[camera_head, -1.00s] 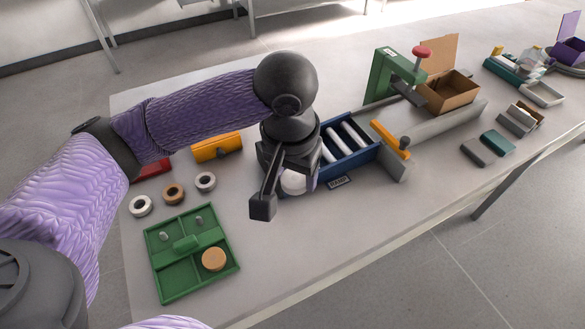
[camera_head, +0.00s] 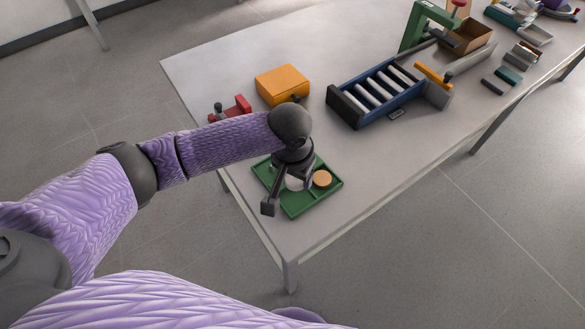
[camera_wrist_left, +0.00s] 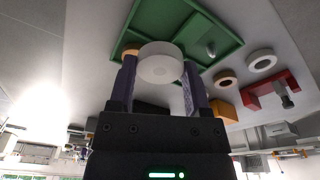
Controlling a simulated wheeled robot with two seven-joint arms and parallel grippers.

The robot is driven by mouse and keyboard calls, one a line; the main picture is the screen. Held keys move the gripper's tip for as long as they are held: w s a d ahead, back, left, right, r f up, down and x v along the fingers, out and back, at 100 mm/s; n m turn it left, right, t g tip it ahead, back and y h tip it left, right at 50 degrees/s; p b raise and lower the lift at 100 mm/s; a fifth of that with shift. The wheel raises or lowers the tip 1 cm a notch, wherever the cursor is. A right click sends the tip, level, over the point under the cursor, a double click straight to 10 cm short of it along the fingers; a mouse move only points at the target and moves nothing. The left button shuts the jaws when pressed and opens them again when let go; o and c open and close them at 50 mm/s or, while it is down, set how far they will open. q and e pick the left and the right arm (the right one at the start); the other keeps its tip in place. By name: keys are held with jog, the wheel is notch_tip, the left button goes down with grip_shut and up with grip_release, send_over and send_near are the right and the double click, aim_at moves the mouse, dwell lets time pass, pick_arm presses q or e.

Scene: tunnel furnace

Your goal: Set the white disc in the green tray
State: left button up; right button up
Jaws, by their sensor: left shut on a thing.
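My left gripper (camera_head: 286,190) is shut on the white disc (camera_wrist_left: 160,62), which sits between its two fingers in the left wrist view. The disc shows partly in the head view (camera_head: 295,182), behind a finger. The gripper and disc are over the green tray (camera_head: 300,207), at its left part. The tray lies on the table near its front corner and also shows in the left wrist view (camera_wrist_left: 228,42). I cannot tell whether the disc touches the tray floor. A tan round disc (camera_head: 322,178) lies in the tray's right part. My right gripper is not in view.
An orange box (camera_head: 282,84) and a red block (camera_head: 237,107) stand behind the tray. A blue roller conveyor (camera_head: 372,95) stands to the right. White and brown rings (camera_wrist_left: 262,60) lie near the tray. The table between tray and conveyor is clear.

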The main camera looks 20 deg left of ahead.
aim_at(295, 198)
pick_arm(q)
jog(key=shift+f+b, duration=2)
jog(key=shift+b, duration=0.25)
jog(key=shift+f, duration=0.9)
jog(key=shift+f, duration=0.1)
jog(key=shift+f+p, duration=0.3)
jog(key=shift+f, duration=0.1)
jog(key=o, duration=1.3)
